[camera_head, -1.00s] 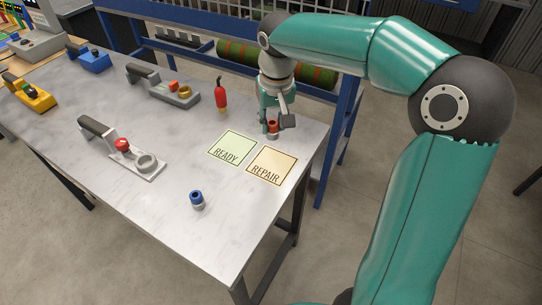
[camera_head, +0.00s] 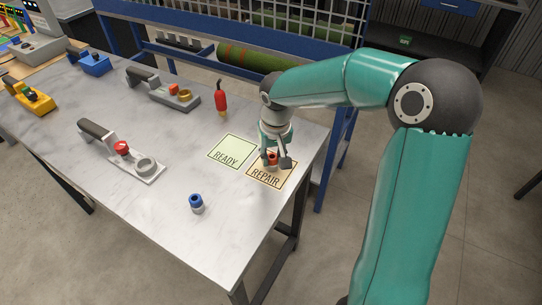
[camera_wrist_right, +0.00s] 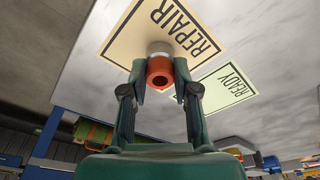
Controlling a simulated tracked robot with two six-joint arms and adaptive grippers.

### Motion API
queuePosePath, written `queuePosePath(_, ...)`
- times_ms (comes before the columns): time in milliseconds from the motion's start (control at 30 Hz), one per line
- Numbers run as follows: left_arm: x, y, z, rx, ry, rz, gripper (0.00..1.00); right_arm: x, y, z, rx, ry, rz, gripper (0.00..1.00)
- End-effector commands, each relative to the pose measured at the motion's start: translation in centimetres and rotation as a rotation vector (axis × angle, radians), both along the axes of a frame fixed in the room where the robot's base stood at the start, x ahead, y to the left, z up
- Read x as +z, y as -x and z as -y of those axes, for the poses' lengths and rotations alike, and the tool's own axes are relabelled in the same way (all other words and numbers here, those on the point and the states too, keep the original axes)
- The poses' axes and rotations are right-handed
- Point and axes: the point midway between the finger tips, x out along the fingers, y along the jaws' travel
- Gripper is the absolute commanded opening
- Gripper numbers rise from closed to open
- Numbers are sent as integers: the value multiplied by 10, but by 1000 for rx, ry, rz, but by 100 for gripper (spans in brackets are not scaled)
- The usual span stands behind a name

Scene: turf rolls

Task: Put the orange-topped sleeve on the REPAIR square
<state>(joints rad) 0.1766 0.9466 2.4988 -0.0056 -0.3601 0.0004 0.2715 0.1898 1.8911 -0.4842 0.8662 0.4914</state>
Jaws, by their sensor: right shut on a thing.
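The orange-topped sleeve (camera_head: 271,158) is between the fingers of my right gripper (camera_head: 276,161), over the far part of the REPAIR square (camera_head: 265,179). In the right wrist view the sleeve (camera_wrist_right: 159,72) shows its orange top and a pale lower part, with the fingers (camera_wrist_right: 160,92) shut on it. The sleeve's pale end overlaps the edge of the REPAIR square (camera_wrist_right: 150,35) there. I cannot tell whether it touches the square. The left gripper is not in view.
The green READY square (camera_head: 231,152) lies just left of REPAIR. A blue-topped sleeve (camera_head: 196,203) stands nearer the front edge. Grey tools (camera_head: 150,167) lie to the left.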

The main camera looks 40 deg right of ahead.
Motion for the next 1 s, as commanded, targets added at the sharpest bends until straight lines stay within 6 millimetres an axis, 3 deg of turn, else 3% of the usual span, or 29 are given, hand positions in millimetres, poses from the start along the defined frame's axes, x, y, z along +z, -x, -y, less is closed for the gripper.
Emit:
queuePosePath(100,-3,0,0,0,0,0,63,-3,0,0,0,0,1,0)
queuePosePath(133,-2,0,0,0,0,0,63,-2,0,0,0,0,1,33)
queuePosePath(267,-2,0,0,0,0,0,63,-1,0,0,0,0,0,54)
queuePosePath(667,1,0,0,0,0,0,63,3,0,0,1,1,1,54)
queuePosePath(833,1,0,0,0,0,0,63,23,2,-2,0,2,4,54)
queuePosePath(1000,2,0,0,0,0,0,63,58,6,-4,2,2,6,54)
